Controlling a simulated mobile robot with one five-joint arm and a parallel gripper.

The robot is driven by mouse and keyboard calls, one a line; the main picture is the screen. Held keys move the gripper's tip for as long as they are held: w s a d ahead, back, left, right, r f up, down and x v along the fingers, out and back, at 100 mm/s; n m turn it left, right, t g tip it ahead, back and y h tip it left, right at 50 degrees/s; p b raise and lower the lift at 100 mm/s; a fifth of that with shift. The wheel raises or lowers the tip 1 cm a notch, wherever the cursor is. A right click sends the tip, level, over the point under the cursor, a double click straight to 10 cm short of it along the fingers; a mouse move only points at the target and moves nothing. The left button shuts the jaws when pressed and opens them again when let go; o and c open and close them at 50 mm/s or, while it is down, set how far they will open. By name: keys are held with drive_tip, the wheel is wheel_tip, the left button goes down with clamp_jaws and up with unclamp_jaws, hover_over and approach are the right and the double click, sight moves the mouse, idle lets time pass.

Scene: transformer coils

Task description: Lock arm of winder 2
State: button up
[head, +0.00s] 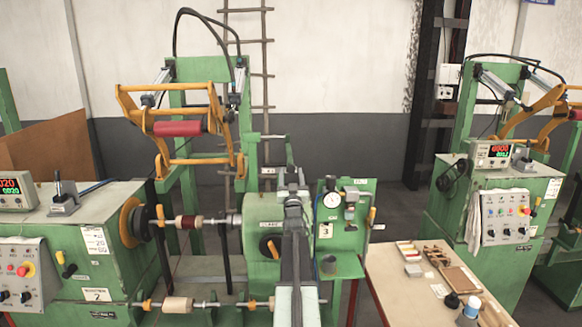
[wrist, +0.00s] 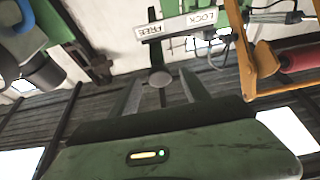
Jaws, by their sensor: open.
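The yellow arm (head: 178,120) of winder 2, with its red roller (head: 178,128), stands raised above the spindle in the head view. It also shows at the right of the wrist view (wrist: 262,62). A white plate (wrist: 182,26) there reads LOCK and FREE upside down. A dark lever with a round knob (wrist: 160,78) hangs by the FREE end of the plate. My gripper (wrist: 161,90) is open, its fingers to either side of the knob in the picture; I cannot tell the depth between them. My gripper (head: 293,180) partly hides the lever in the head view.
A dark red coil (head: 189,222) sits on the winder's spindle, beside the green cabinet (head: 90,245) marked 2. A green gauge stand (head: 340,235) is close on the right. A table (head: 400,290) with small items stands at front right, and another winder (head: 497,195) beyond it.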

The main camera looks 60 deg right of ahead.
sight(291, 171)
drive_tip(key=x, duration=0.3)
drive_tip(key=shift+w+d+r+p, duration=0.15)
drive_tip(key=shift+w+d+p, duration=0.1)
drive_tip(key=shift+p, duration=0.15)
drive_tip(key=shift+s+a, duration=0.1)
clamp_jaws()
idle(0.9)
